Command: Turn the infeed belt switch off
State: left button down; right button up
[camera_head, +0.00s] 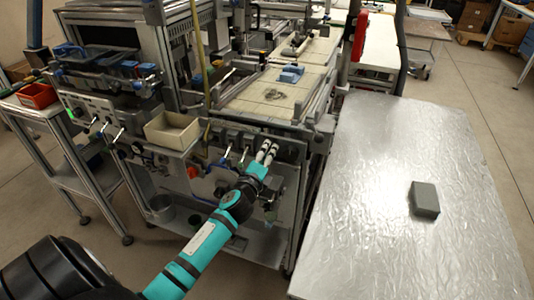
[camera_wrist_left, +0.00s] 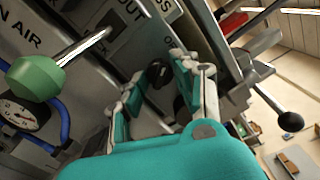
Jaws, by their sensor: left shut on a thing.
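My left gripper (camera_head: 267,150) reaches up to the front panel of the machine, below the belt bed. In the left wrist view my left gripper (camera_wrist_left: 160,82) has its two fingers on either side of a small dark switch knob (camera_wrist_left: 158,73) on the grey panel. It is shut on this knob. The fingers and the teal palm partly hide the knob and its label, so I cannot read which position it points to. My right gripper is in neither view.
A beige bin (camera_head: 172,130) sits left. A silver table (camera_head: 370,190) with a grey block (camera_head: 424,199) stands right.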

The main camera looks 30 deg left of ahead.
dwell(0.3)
pick_arm(q)
jog(key=c, duration=1)
grip_release()
jog(key=shift+a, duration=0.1)
jog(key=v, duration=1.2)
jog(key=shift+s, duration=0.1)
